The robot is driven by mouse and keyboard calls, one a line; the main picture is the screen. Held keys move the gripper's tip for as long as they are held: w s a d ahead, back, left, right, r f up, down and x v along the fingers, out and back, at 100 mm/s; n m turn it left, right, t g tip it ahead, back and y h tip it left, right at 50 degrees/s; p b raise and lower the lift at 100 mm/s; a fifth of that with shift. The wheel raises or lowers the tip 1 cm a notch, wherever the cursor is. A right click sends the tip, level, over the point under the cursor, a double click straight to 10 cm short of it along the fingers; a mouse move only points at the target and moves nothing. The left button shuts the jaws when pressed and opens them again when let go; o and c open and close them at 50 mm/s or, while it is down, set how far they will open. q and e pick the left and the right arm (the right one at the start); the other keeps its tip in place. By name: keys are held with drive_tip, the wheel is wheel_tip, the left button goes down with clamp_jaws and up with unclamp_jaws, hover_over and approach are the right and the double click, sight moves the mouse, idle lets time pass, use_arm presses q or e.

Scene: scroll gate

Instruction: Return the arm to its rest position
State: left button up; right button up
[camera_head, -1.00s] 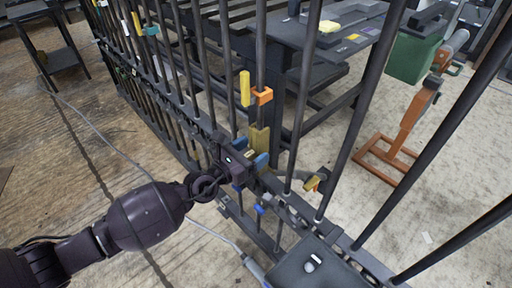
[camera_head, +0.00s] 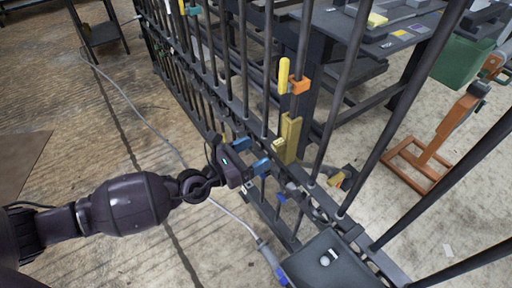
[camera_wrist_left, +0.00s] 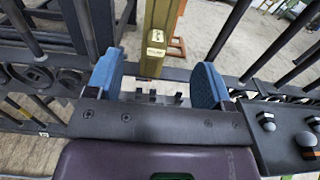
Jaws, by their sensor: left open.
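My left arm comes in from the left in the head view. My left gripper (camera_head: 252,156) has blue fingertips set apart, with nothing between them, close to the near face of the black gate (camera_head: 224,65). A yellow-olive post piece (camera_head: 288,138) stands upright on the gate just beyond the fingertips. In the left wrist view the open fingers (camera_wrist_left: 155,88) sit either side of that post's line of sight, and the post (camera_wrist_left: 159,35) looks apart from them. My right gripper is not in view.
A dark box with a round knob (camera_head: 325,262) is on the gate at lower right. Orange and yellow pieces (camera_head: 298,86) sit on a bar. Beyond stand a dark bench (camera_head: 385,40), an orange stand (camera_head: 435,140) and a green bin (camera_head: 465,62). Wooden floor at left is largely open.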

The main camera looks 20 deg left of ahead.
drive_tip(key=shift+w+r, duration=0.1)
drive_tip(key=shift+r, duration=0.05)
use_arm(q)
drive_tip(key=s+a+r+m+g+y+p, duration=0.1)
drive_tip(key=s+a+r+m+y+p, duration=0.1)
drive_tip(key=s+m+p, duration=0.4)
drive_tip(key=s+a+r+m+g+y+p, duration=0.1)
drive_tip(key=s+a+r+m+y+p, duration=0.2)
drive_tip(key=s+m, duration=1.1)
drive_tip(key=s+a+r+m+g+y+p, duration=0.2)
drive_tip(key=s+a+m+y+p, duration=0.2)
drive_tip(key=s+m+p, duration=0.6)
drive_tip(key=shift+s+r+y, duration=0.35)
drive_tip(key=shift+s+y, duration=0.15)
drive_tip(key=shift+s, duration=3.3)
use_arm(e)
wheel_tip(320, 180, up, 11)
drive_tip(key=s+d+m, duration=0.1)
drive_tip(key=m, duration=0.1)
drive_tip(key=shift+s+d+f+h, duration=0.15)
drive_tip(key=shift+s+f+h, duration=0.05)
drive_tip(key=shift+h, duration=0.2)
